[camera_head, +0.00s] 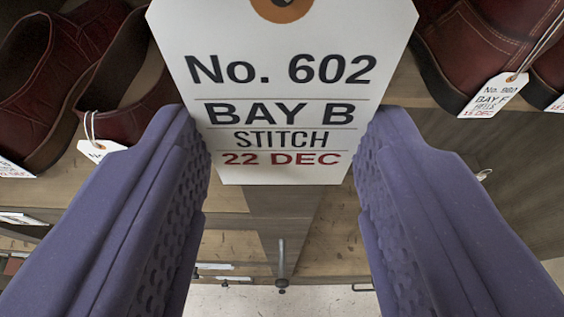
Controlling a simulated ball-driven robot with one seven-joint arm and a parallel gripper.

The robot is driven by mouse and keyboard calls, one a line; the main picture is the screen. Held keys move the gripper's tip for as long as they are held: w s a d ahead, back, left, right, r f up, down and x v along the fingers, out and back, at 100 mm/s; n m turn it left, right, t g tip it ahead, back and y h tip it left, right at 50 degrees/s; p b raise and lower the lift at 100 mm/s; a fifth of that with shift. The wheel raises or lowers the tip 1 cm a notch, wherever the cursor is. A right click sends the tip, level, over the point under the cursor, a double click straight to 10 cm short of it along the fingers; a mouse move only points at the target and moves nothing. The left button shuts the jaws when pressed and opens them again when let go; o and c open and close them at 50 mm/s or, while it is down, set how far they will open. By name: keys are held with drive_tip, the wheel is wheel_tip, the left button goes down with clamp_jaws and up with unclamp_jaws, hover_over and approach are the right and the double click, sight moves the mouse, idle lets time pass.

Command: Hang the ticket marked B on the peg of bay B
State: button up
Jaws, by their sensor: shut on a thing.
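The ticket (280,120) is a white card with clipped top corners, printed "No. 602", "BAY B", "STITCH" and "22 DEC" in red. An orange ring with a dark hole shows at its top, cut off by the picture edge. My gripper (281,145) is shut on the ticket; its two purple, textured fingers press the lower left and right edges. Below the ticket, a thin upright metal piece (281,258) shows against the shelving. It may be a peg, but no bay letter can be read there.
Dark red shoes (35,85) stand on shelving at left, and a brown boot (485,45) at right. The boot's tag (492,97) reads "BAY F". More small tags hang at the left. A pale floor (240,300) shows below.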

idle(0.4)
drive_tip(key=o, duration=1.1)
drive_tip(key=b+v, duration=0.2)
drive_tip(key=v, duration=0.6)
drive_tip(key=shift+s+f+t+b, duration=0.5)
drive_tip(key=shift+f+b, duration=0.75)
drive_tip(key=shift+b, duration=4.35)
drive_tip(key=shift+s+f+t+b, duration=0.15)
drive_tip(key=shift+s+f+b, duration=0.9)
drive_tip(key=shift+b, duration=4.5)
drive_tip(key=shift+s+f+t+b, duration=0.35)
drive_tip(key=shift+f+b, duration=1.05)
drive_tip(key=shift+b, duration=4.2)
